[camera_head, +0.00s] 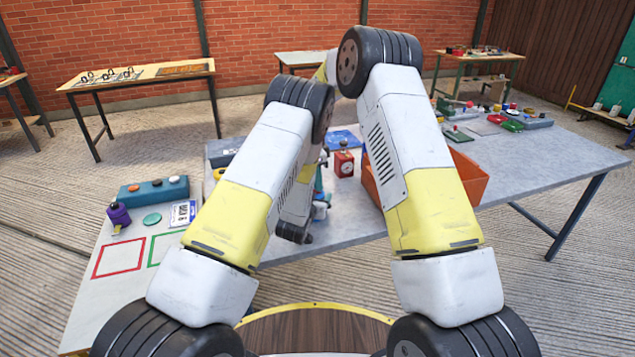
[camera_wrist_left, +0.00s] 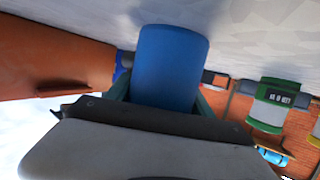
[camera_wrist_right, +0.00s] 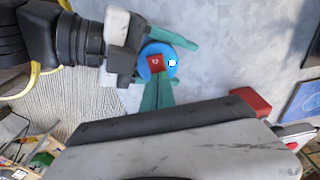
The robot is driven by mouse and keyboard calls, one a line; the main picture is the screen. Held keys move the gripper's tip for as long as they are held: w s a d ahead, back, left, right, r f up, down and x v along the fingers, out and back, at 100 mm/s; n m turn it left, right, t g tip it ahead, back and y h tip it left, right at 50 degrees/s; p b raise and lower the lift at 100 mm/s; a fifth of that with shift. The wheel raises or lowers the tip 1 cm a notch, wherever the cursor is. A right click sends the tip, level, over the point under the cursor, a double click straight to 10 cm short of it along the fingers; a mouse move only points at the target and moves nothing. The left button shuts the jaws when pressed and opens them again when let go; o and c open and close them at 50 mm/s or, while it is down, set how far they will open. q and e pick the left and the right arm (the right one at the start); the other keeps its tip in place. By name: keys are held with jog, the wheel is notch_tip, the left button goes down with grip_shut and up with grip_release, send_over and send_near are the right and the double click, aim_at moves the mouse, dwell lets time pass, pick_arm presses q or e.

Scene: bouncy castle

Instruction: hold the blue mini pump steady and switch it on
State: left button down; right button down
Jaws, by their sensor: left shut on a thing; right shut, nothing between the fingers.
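The blue mini pump (camera_wrist_left: 170,65) is a blue cylinder in the left wrist view. My left gripper (camera_wrist_left: 160,95) is shut on it, with teal fingers at its sides. In the right wrist view I see the round blue end of the pump (camera_wrist_right: 147,72) with a red square switch (camera_wrist_right: 155,63) bearing a power mark. My right gripper (camera_wrist_right: 160,84) is shut and empty, its teal tips right by the switch; whether they touch it I cannot tell. In the head view my arms hide most of the pump, and only teal finger parts (camera_head: 321,180) show between them.
A red device (camera_head: 343,163) stands on the grey table (camera_head: 530,165) close behind the grippers. An orange bin (camera_head: 468,180) is to its right. A teal button box (camera_head: 153,191), a purple item (camera_head: 118,215) and outlined squares lie at the left. The table's right middle is clear.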

jog(key=shift+s+a+f, duration=0.15)
pick_arm(q)
jog(key=shift+d, duration=0.15)
pick_arm(e)
jog(key=shift+s+a, duration=0.25)
jog(key=shift+a, duration=0.55)
notch_tip(320, 180, up, 14)
jog(key=d, duration=0.2)
jog(key=shift+w+d+r, duration=0.2)
jog(key=shift+w+r, duration=0.05)
jog(key=shift+w, duration=0.2)
pick_arm(q)
jog(key=shift+c, duration=1.5)
grip_release()
